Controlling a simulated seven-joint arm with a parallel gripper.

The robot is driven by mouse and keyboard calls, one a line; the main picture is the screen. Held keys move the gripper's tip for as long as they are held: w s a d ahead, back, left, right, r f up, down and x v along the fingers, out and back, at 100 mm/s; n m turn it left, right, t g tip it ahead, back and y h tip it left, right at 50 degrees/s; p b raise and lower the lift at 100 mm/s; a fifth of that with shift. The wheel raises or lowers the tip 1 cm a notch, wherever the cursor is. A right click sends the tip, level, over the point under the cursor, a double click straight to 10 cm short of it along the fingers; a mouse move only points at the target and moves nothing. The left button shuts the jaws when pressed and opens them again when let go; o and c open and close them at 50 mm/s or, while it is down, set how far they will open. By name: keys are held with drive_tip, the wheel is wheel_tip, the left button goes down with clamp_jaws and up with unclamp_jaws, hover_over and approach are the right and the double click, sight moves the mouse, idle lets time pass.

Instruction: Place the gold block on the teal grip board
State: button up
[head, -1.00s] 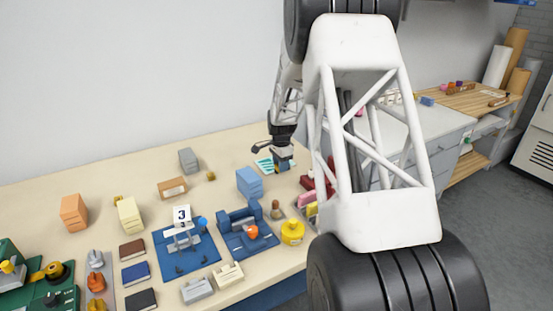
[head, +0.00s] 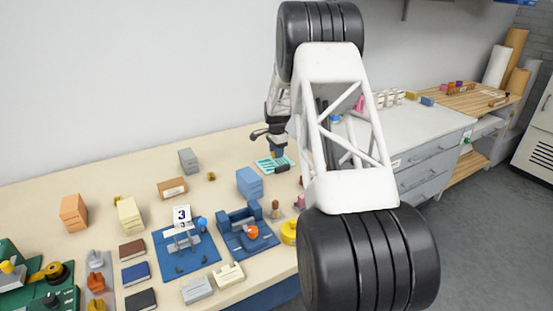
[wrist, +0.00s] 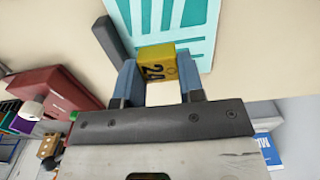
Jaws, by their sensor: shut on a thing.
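My gripper (wrist: 160,88) is shut on the gold block (wrist: 155,65), which bears a dark "24". The block sits between the two blue-grey fingers in the wrist view. The teal grip board (wrist: 188,35), with pale stripes, lies just beyond the block, and the block overlaps its near edge in that picture. In the head view the teal board (head: 284,163) lies flat at the back of the table, and my gripper (head: 277,152) is over it, pointing down. The block cannot be made out in the head view. The gap between block and board cannot be told.
A blue box (head: 249,182) stands in front of the board, left of it. A grey block (head: 188,160) and a tan box (head: 172,188) stand further left. A dark red container (wrist: 55,92) shows at the left in the wrist view. My arm hides the table's right end.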

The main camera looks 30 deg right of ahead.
sight(276, 163)
drive_tip(key=shift+w+f, duration=0.1)
idle(0.3)
drive_tip(key=shift+f, duration=1.65)
drive_tip(key=shift+f, duration=0.15)
drive_tip(key=o, duration=1)
wheel_tip(276, 163, up, 12)
drive_tip(key=shift+r, duration=0.1)
drive_tip(key=shift+r, duration=0.1)
